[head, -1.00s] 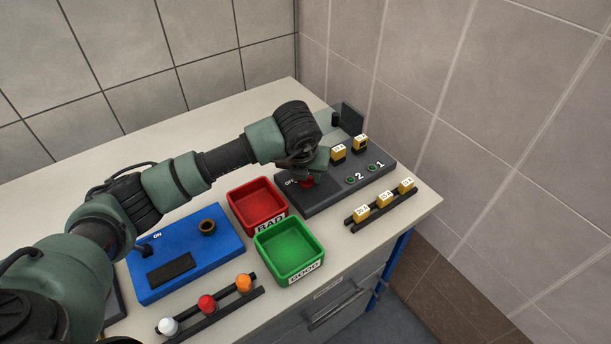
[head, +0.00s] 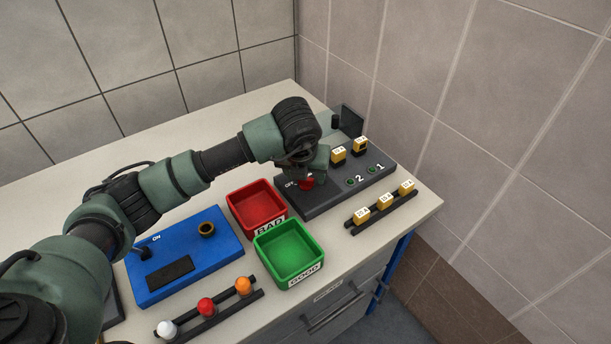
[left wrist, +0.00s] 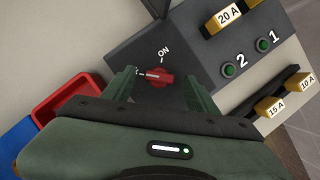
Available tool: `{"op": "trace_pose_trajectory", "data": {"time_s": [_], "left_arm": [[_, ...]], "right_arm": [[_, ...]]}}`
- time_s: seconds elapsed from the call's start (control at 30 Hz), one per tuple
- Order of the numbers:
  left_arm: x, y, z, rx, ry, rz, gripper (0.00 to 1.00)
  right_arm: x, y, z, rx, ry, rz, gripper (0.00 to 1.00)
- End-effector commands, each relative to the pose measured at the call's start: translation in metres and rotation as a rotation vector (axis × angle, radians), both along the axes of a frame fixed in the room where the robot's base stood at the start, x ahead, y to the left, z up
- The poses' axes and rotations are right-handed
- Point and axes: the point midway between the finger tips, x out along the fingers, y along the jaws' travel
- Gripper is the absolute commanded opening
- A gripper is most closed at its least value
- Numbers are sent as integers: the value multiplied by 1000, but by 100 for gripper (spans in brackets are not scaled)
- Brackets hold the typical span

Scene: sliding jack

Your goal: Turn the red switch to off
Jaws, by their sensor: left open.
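The red switch (left wrist: 158,76) is a rotary knob on the dark grey box (head: 335,193). In the left wrist view its white mark points left, away from the ON label at its upper right; the other label is mostly hidden by a finger. In the head view the red switch (head: 306,183) shows just below my left gripper (head: 312,168). In the left wrist view the left gripper (left wrist: 160,85) is open, one green finger on each side of the knob, with no contact visible. My right gripper is not in view.
A red BAD bin (head: 257,206) and a green GOOD bin (head: 288,252) stand left of the grey box. A blue box (head: 186,257) lies farther left. Yellow fuses (head: 384,201) sit in a rack at the right. Two green buttons (left wrist: 245,57) are on the grey box.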

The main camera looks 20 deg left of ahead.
Motion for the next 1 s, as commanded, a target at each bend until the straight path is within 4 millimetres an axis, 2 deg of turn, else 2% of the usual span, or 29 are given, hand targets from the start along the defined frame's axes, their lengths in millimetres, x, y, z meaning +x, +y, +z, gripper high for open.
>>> {"op": "trace_pose_trajectory", "data": {"time_s": [0.2,0.4,0.9,1.0], "left_arm": [[-14,-2,35,0,-7,-2,58],[-22,-3,56,0,-4,2,58],[-24,-3,59,1,-3,2,58],[-24,-3,66,0,-3,2,58]], "right_arm": [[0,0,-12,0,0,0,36],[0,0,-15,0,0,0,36],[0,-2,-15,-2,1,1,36],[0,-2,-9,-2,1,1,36]]}}
